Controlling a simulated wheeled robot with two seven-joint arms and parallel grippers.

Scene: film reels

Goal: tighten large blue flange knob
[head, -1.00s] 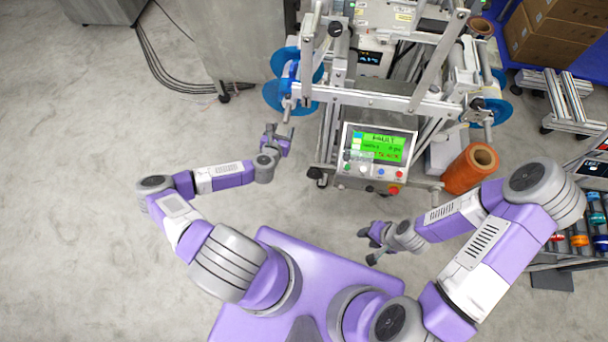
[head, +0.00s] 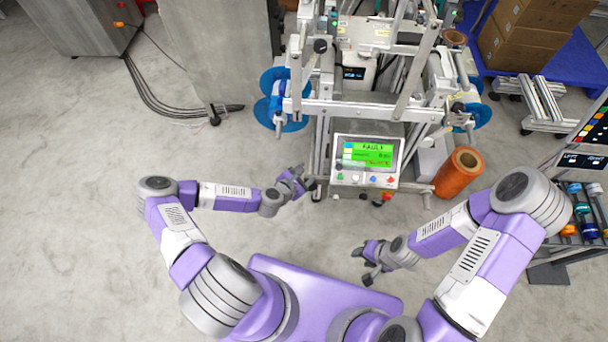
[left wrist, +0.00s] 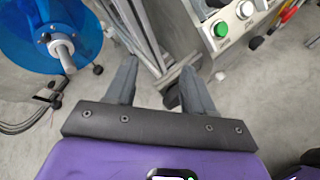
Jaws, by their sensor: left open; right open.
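Large blue flange discs hang on the left side of the machine; the lower one (head: 284,118) and upper one (head: 272,80) show in the head view. In the left wrist view, a blue flange (left wrist: 22,28) is at the upper left, with a pale shaft (left wrist: 62,52) and a small dark knob (left wrist: 44,37) beside its hub. My left gripper (head: 304,178) is open and empty, below and right of the flanges and left of the control panel. Its fingers (left wrist: 158,74) also show in the left wrist view, apart from the flange. My right gripper (head: 364,266) is open and empty, below the panel.
The control panel (head: 366,158) reads FAULT on a green screen, with buttons below. An orange roll (head: 458,176) stands to its right. Another blue flange (head: 478,114) is on the machine's right side. Machine posts stand close to my left gripper.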

